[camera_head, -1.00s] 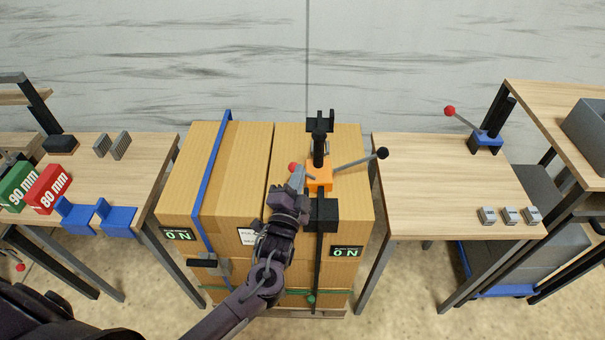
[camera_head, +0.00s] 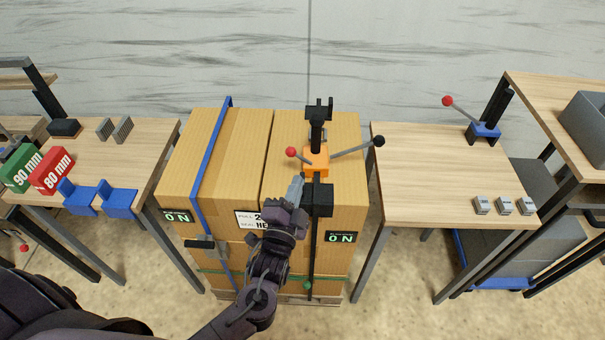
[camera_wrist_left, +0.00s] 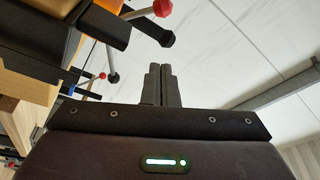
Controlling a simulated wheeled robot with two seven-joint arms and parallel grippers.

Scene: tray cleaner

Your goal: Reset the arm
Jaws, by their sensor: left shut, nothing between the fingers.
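My left gripper (camera_head: 297,187) is in front of the stacked cardboard boxes (camera_head: 235,165), its fingers pointing up and away. Its fingers are together and empty, as the left wrist view (camera_wrist_left: 161,85) also shows. Just beyond it is an orange tool (camera_head: 316,161) with a red-knobbed lever (camera_head: 290,152), a black-knobbed lever (camera_head: 379,141) and a black block (camera_head: 319,200). The gripper looks close to the tool; I cannot tell whether they touch. In the left wrist view the tool and its red knob (camera_wrist_left: 162,8) are at the upper left. My right gripper is out of view.
A blue strap (camera_head: 209,160) runs over the left box. The left table holds green (camera_head: 22,168) and red (camera_head: 51,170) blocks and blue holders (camera_head: 118,200). The right table (camera_head: 430,170) has a blue lever device (camera_head: 484,132) and several small grey pieces (camera_head: 504,206); its middle is clear.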

